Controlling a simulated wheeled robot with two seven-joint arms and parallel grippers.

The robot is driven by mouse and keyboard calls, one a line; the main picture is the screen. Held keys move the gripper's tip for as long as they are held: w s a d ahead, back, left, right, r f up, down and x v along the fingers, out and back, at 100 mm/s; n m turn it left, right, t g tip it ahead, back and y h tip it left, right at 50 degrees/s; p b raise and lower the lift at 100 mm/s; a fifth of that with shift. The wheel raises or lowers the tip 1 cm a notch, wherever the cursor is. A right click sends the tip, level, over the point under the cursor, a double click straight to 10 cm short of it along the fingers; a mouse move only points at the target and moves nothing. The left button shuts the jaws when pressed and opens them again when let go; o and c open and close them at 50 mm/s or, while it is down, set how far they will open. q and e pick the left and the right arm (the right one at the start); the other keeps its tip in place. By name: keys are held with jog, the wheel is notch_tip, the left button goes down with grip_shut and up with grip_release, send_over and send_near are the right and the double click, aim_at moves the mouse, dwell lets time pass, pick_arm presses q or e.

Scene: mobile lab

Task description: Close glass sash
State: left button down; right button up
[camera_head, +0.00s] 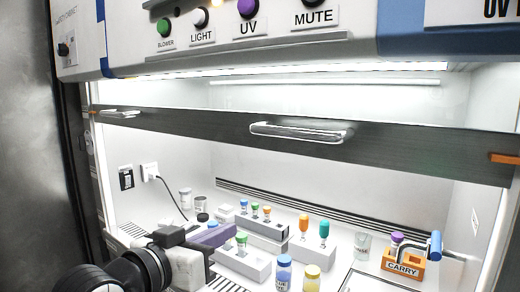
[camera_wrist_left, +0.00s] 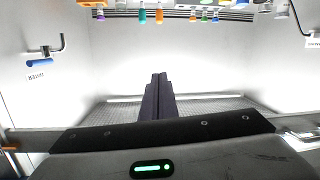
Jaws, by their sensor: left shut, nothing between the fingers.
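The glass sash shows in the head view as a clear pane with a dark bottom rail (camera_head: 390,150). It stands partly raised, with a wide opening below the rail. The rail carries a clear handle (camera_head: 300,132) near the middle and another handle (camera_head: 121,114) at the left. In the left wrist view, which is upside down, part of the rail (camera_wrist_left: 22,141) shows behind my gripper body. My left gripper (camera_head: 222,230) reaches in from the lower left, below the rail and apart from it. Its purple fingers are together and empty, as the left wrist view (camera_wrist_left: 157,85) shows. My right gripper is out of view.
Inside the cabinet stand racks of capped tubes (camera_head: 262,228), a blue-capped bottle (camera_head: 283,275), a yellow-capped bottle (camera_head: 311,280), a beaker (camera_head: 362,246) and an orange CARRY holder (camera_head: 403,268). A button panel (camera_head: 250,35) hangs above. A dark wall stands at the left.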

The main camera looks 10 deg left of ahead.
pick_arm(q)
jog(key=s+d+r+m+t+h+p, duration=0.1)
jog(key=s+r, duration=0.3)
jog(key=r, duration=0.8)
jog(key=s+d+r+m+t+h+p, duration=0.15)
jog(key=s+r, duration=0.25)
jog(key=r, duration=0.8)
jog(key=f+p+x, duration=0.1)
jog(key=p+x, duration=0.1)
jog(key=x, duration=0.8)
jog(key=shift+s+a+f, duration=0.15)
jog(key=shift+f, duration=0.4)
jog(key=shift+s+a+f, duration=0.15)
jog(key=shift+f, duration=0.4)
jog(key=shift+s+a+f, duration=0.15)
jog(key=shift+s+f, duration=0.05)
jog(key=shift+f, duration=0.35)
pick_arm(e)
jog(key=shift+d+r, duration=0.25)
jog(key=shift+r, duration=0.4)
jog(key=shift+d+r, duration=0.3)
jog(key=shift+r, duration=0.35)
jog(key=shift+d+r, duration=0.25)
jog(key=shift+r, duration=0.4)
